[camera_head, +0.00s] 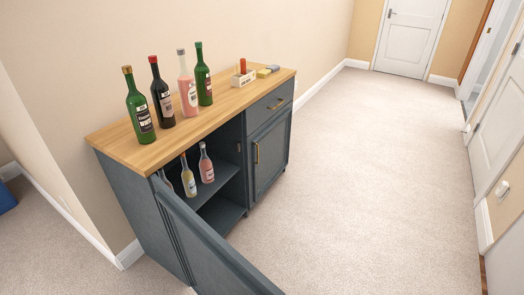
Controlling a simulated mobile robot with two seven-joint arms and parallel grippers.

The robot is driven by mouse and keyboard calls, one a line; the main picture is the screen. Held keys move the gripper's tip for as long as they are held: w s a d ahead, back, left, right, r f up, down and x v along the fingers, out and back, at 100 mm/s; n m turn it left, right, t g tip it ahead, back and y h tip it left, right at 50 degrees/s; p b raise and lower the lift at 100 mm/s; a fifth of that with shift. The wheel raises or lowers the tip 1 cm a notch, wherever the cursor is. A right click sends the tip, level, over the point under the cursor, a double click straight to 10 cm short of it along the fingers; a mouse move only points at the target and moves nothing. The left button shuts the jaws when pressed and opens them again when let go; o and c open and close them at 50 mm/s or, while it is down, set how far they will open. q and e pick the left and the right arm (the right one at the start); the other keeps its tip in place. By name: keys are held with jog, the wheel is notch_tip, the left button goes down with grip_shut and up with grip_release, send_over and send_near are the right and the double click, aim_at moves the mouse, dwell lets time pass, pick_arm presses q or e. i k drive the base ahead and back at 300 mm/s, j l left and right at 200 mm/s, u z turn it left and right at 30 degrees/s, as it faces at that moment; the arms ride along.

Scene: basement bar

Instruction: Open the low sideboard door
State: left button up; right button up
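The low sideboard (140,217) is dark blue-grey with a wooden top (198,127) and stands against the wall. Its left door (212,248) stands swung wide open toward me and runs out of the bottom of the view. Inside the open compartment are shelves with several bottles, among them a yellowish one (188,181) and a pink one (206,168). Neither of my grippers shows in the head view.
Several bottles stand on the top, including a green one (138,108) near the left end. The carpet (370,170) to the right is clear, up to a white door (410,35).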

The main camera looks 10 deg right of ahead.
aim_at(267, 148)
jog(key=l+u, duration=0.1)
jog(key=l, duration=0.75)
jog(key=l+u, duration=0.4)
jog(key=l, duration=0.4)
jog(key=l+u, duration=0.15)
jog(key=l, duration=0.3)
jog(key=i+l+u, duration=0.1)
jog(key=l, duration=0.35)
jog(key=i+l+u, duration=0.1)
jog(key=l, duration=0.15)
jog(key=i+l+u, duration=0.2)
jog(key=l, duration=0.35)
jog(key=i+l+u, duration=0.2)
jog(key=l, duration=0.2)
jog(key=i+l+u, duration=0.2)
jog(key=l, duration=0.2)
jog(key=i+l+u, duration=0.1)
jog(key=i+l, duration=0.15)
jog(key=i, duration=0.15)
jog(key=i+l+u, duration=0.15)
jog(key=i, duration=0.25)
jog(key=l, duration=0.1)
